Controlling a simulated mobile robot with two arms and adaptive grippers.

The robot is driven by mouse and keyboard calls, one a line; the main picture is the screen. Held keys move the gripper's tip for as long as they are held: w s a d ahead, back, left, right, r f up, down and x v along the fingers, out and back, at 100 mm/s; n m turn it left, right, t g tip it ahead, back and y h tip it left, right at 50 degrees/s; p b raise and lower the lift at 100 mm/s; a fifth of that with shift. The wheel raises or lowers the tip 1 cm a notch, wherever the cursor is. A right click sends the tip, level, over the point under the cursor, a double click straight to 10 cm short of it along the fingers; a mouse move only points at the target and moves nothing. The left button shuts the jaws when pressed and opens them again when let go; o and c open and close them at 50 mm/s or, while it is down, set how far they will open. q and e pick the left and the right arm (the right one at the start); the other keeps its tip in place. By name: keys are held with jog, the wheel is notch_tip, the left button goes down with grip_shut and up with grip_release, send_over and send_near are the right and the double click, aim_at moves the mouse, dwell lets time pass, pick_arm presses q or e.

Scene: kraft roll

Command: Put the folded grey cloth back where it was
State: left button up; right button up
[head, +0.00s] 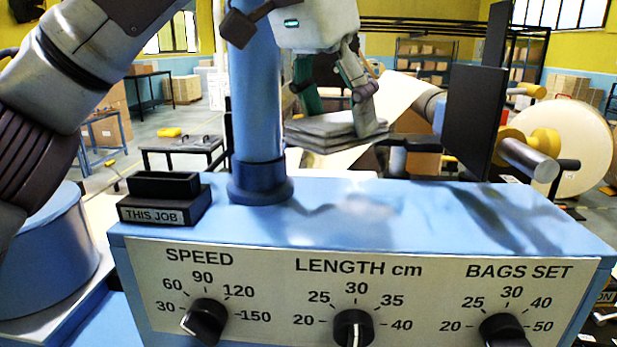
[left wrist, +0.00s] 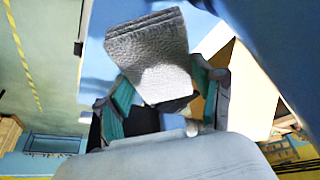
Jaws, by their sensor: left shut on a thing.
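In the left wrist view the cloth (left wrist: 150,55) sticks out from between the green-lined fingers (left wrist: 160,105). The cloth appears above the level of the housing's top, and I cannot tell whether it touches anything below. My right gripper does not show.
A black holder marked THIS JOB (head: 165,197) stands on the housing's left end, beside the blue post (head: 257,110). Three dials line the front panel. A dark upright panel (head: 470,120) and a large paper roll (head: 570,145) stand at the right. The housing's top is mostly bare.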

aim_at(347, 209)
pick_arm(q)
jog(key=shift+a+r, duration=0.15)
jog(key=shift+r, duration=0.2)
jog(key=shift+s+d+f, duration=0.35)
jog(key=shift+s+f, duration=0.05)
jog(key=shift+f, duration=0.15)
jog(key=shift+s+d+f, duration=0.3)
jog(key=shift+s+f, duration=0.1)
jog(key=shift+f, duration=0.15)
notch_tip(347, 209, down, 3)
notch_tip(347, 209, down, 4)
jog(key=shift+w+a+r+p, duration=0.1)
jog(key=shift+w+a+p, duration=0.05)
jog(key=shift+p, duration=0.4)
jog(key=o, duration=0.8)
jog(key=shift+o, duration=1.1)
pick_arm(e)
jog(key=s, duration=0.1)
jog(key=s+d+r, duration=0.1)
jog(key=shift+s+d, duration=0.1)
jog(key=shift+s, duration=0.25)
